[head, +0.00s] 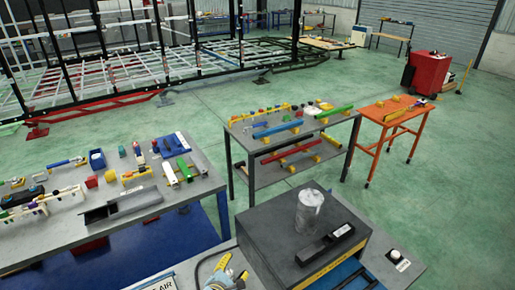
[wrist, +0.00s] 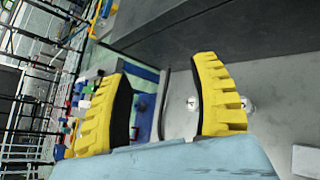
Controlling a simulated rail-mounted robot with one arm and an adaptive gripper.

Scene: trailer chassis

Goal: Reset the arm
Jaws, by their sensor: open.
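My gripper (wrist: 160,100) shows in the wrist view as two yellow ribbed fingers with dark inner pads. The fingers are spread apart and nothing is between them. The wrist view is turned sideways, with a grey surface behind the fingers. In the head view, a small yellow and grey part at the bottom edge may be part of my arm, but I cannot tell.
A dark grey block (head: 276,232) with a metal cylinder (head: 310,210) stands front right. A grey workbench (head: 65,240) with many tools is at left. A two-level table (head: 240,146) and an orange table (head: 376,112) stand behind.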

